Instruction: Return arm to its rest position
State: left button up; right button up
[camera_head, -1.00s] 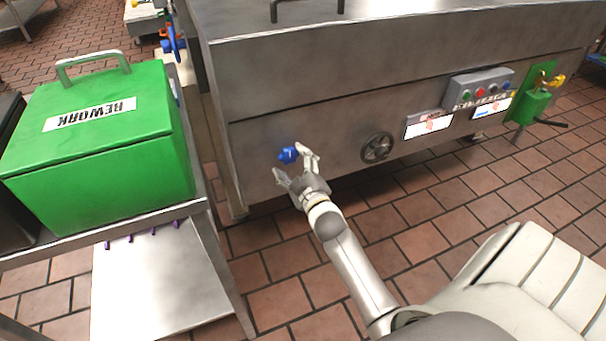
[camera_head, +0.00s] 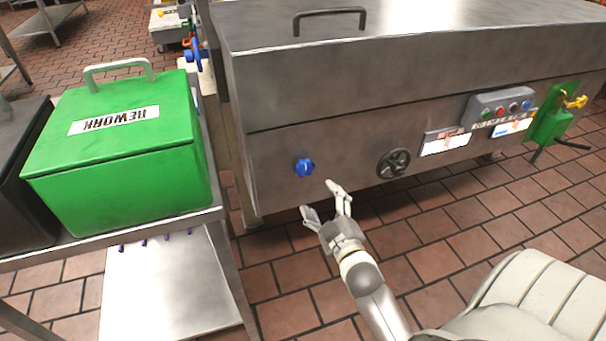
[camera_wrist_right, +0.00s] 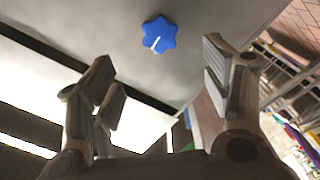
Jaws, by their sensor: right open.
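My right gripper (camera_head: 322,199) is open and empty in front of the steel machine (camera_head: 330,130), below and a little right of the blue knob (camera_head: 304,168). The gripper is apart from the knob. In the right wrist view the blue star-shaped knob (camera_wrist_right: 159,34) shows beyond the open fingers (camera_wrist_right: 165,85), with a white mark on its face. My left gripper is not in any view.
A green REWORK box (camera_head: 125,150) stands on a steel cart (camera_head: 160,233) at the left. A black handwheel (camera_head: 393,163), a button box (camera_head: 500,103) and a green holder (camera_head: 553,124) are on the machine's front. Tiled floor (camera_head: 450,240) is open around my arm.

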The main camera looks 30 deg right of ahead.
jog(key=shift+f, duration=0.1)
